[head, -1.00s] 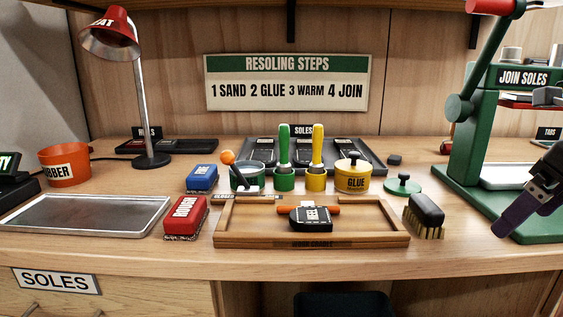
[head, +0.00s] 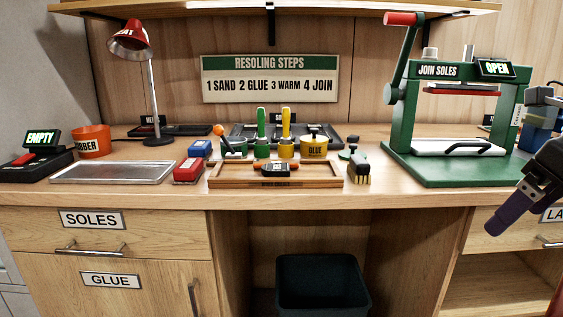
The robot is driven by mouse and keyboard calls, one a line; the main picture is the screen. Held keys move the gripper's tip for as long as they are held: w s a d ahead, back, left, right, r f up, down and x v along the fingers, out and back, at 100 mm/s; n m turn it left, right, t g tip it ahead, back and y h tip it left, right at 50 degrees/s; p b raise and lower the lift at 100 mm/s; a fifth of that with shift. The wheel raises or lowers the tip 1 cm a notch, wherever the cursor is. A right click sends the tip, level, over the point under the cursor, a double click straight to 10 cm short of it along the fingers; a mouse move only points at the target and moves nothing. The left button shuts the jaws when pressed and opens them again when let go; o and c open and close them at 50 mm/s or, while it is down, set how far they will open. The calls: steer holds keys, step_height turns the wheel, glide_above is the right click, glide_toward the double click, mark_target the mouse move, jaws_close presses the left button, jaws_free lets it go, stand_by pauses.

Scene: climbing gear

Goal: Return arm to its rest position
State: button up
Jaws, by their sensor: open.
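My gripper (head: 502,213) is at the right edge of the head view, in front of the bench and to the right of the green press. Its purple finger points down and left, and nothing shows held in it. Part of my arm is cut off by the picture's right edge. No task object is near the fingertips; the bench's front edge and a drawer front lie behind them.
The green press (head: 438,172) reads OPEN. A wooden tray (head: 225,183) holds a black heel piece (head: 279,169). A red block (head: 188,171), a metal tray (head: 113,173) and a brush (head: 360,169) stand along the bench front. A dark bin (head: 322,287) is below.

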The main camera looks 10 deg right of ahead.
steer(key=w+a+f+n, duration=0.4)
steer(key=a+f+n, duration=0.25)
steer(key=n, duration=0.25)
steer(key=w+a+f+n, duration=0.3)
steer(key=a+f+n, duration=0.35)
steer(key=n, duration=0.25)
steer(key=s+a+f+n+t, duration=0.1)
steer(key=s+a+f+n, duration=0.1)
steer(key=a+f+n, duration=0.9)
steer(key=f+n, duration=0.1)
steer(key=n, duration=0.4)
steer(key=shift+a+h, duration=0.3)
